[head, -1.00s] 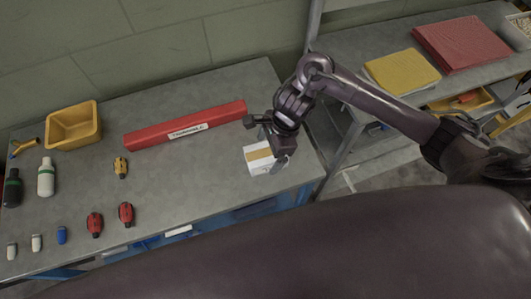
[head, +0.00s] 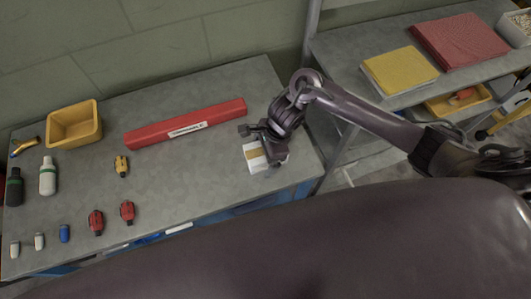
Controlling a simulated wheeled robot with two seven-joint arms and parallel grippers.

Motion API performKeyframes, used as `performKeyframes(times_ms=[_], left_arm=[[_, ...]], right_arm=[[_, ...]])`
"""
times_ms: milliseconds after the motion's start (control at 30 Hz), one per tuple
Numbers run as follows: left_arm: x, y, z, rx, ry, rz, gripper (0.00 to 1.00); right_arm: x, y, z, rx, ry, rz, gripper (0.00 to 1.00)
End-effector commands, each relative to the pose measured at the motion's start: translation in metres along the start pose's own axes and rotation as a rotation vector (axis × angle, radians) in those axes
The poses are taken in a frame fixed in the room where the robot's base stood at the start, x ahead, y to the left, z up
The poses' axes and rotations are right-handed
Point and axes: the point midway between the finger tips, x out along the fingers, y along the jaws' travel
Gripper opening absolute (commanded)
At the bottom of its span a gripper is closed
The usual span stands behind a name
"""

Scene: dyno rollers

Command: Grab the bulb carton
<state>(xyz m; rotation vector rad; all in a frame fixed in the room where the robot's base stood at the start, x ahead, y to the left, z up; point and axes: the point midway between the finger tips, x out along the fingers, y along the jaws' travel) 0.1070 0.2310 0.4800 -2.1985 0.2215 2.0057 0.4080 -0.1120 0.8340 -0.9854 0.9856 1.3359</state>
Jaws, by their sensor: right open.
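The bulb carton appears to be the small white box with a tan band (head: 255,157), near the right end of the grey workbench (head: 185,180) in the head view. My right gripper (head: 264,146) is over the box from above and right, with its fingers open around or beside it. The gripper hides the right part of the box. I cannot tell whether the fingers touch it. My left gripper is not in view.
A long red box (head: 185,124) lies behind and left of the carton. A yellow bin (head: 74,124), bottles (head: 48,176) and several small red, yellow, blue and white items stand further left. A second bench with a yellow stack (head: 400,72) is at the right.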

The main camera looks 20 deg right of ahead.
Motion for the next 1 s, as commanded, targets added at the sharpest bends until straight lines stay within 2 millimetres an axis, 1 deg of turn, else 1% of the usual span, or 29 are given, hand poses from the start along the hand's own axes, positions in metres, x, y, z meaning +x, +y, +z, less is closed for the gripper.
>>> performKeyframes(times_ms=[333, 367, 733, 1000], left_arm=[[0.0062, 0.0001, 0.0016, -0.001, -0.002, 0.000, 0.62], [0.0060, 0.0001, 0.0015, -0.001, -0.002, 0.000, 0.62], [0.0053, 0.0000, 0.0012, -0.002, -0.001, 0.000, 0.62], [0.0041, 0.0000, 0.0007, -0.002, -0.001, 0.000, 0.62]], right_arm=[[0.0026, -0.0002, -0.0010, 0.001, 0.000, -0.001, 0.89], [0.0023, -0.0002, -0.0009, 0.001, 0.000, 0.000, 0.88], [0.0019, -0.0001, -0.0007, 0.001, 0.000, 0.000, 0.39], [0.0011, -0.0002, -0.0002, 0.001, -0.001, 0.000, 0.39]])
